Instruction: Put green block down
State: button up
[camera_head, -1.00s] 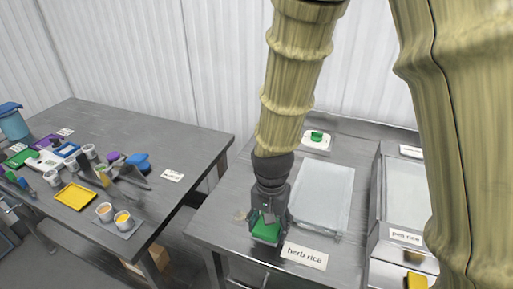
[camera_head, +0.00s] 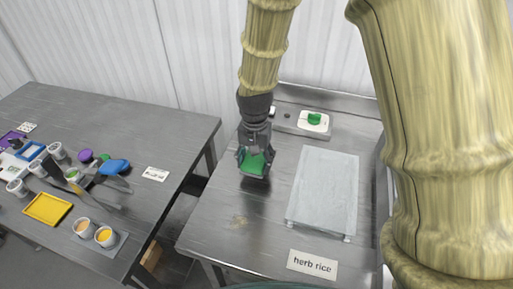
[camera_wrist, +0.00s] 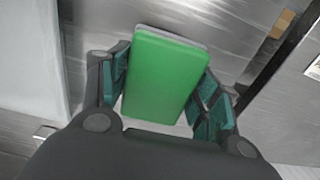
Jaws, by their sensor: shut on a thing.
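My gripper (camera_head: 254,160) is shut on the green block (camera_head: 253,165), with a finger on each side of it. In the wrist view the green block (camera_wrist: 162,75) is a flat rounded slab between the dark teal finger pads. The block is over the left part of the steel table (camera_head: 210,225), left of the covered tray. I cannot tell whether its underside touches the table.
A pale flat-topped tray (camera_head: 322,190) lies to the right, with a "herb rice" sign (camera_head: 312,263) in front. A white pad with a green button (camera_head: 314,120) is behind. Another table (camera_head: 110,115) with cups and utensils stands left.

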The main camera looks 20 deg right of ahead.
jog(key=w+d, duration=0.1)
jog(key=w, duration=0.1)
jog(key=w+d+p, duration=0.1)
jog(key=w, duration=0.1)
jog(key=w+p, duration=0.1)
jog(key=w, duration=0.1)
jog(key=shift+w+d+f, duration=0.3)
jog(key=shift+w+d, duration=0.1)
jog(key=shift+s+f+p, duration=0.1)
jog(key=shift+f+p, duration=0.25)
jog(key=shift+f, duration=0.1)
notch_tip(320, 180, down, 2)
jog(key=shift+f+p, duration=0.15)
jog(key=shift+p, duration=0.3)
jog(key=shift+f, duration=0.1)
jog(key=shift+f, duration=0.3)
jog(key=o, duration=0.9)
jog(key=shift+s, duration=0.1)
jog(key=shift+o, duration=1.3)
jog(key=shift+f, duration=0.1)
notch_tip(320, 180, up, 13)
jog(key=b, duration=0.3)
jog(key=shift+b, duration=0.3)
